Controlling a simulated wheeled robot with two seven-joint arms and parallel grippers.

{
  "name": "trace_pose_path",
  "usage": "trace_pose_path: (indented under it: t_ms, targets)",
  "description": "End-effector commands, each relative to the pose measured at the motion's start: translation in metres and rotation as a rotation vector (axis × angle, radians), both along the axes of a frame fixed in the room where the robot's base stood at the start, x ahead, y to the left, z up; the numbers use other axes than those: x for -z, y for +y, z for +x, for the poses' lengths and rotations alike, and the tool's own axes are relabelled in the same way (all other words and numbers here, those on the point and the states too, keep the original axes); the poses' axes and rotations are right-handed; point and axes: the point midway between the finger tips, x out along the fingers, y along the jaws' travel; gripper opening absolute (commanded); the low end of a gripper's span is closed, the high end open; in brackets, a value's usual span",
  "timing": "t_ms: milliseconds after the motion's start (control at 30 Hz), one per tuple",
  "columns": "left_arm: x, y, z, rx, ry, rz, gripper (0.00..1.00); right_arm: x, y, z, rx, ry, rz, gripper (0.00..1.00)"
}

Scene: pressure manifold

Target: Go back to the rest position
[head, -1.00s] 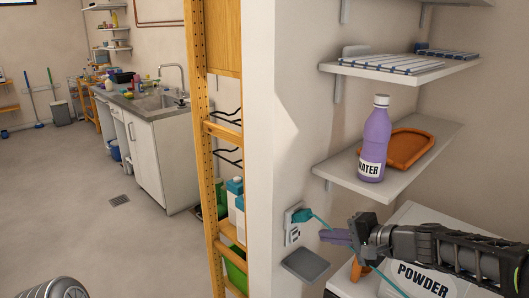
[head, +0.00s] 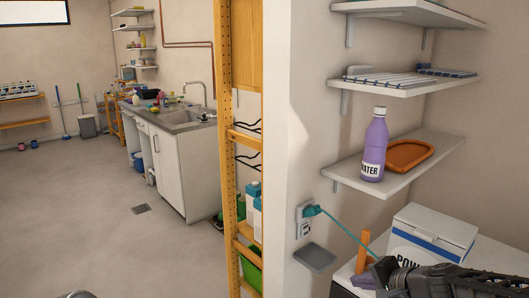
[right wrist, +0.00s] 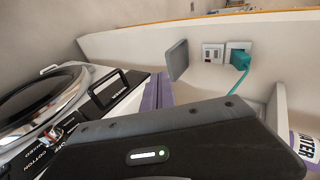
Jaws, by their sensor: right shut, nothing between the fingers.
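My right gripper (head: 364,279) is at the lower right of the head view, low in front of the white powder box. Its purple fingers are shut with nothing between them. The fingers also show in the right wrist view (right wrist: 158,92), apart from the wall. A teal plug (head: 312,210) sits in the wall socket (head: 304,226), with its teal cable running down to the right, partly hidden by my right arm. The plug also shows in the right wrist view (right wrist: 241,60). My left gripper is not in view.
A grey plate (head: 315,257) juts from the wall below the socket. Above are shelves with a purple water bottle (head: 375,150) and an orange tray (head: 406,155). The powder box (head: 434,232) stands at right. A washing machine (right wrist: 50,100) is close by. Floor at left is clear.

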Motion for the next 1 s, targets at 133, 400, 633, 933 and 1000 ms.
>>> trace_pose_path:
  t_ms: [133, 400, 633, 933, 1000]
  targets:
    - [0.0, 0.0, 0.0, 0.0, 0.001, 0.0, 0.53, 0.055, -0.004, -0.014, 0.003, 0.073, -0.106, 0.0]
    - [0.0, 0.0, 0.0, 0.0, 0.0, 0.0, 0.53, 0.205, 0.025, -0.084, -0.153, 0.222, -0.369, 0.0]
    - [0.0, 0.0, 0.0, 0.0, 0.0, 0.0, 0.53, 0.316, 0.109, -0.208, -0.512, 0.278, -0.477, 0.0]
    - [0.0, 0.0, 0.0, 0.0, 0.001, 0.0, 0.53, 0.359, 0.163, -0.32, -0.769, 0.384, -0.422, 0.0]
    - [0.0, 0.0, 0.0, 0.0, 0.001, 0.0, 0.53, 0.362, 0.166, -0.325, -0.782, 0.392, -0.419, 0.0]
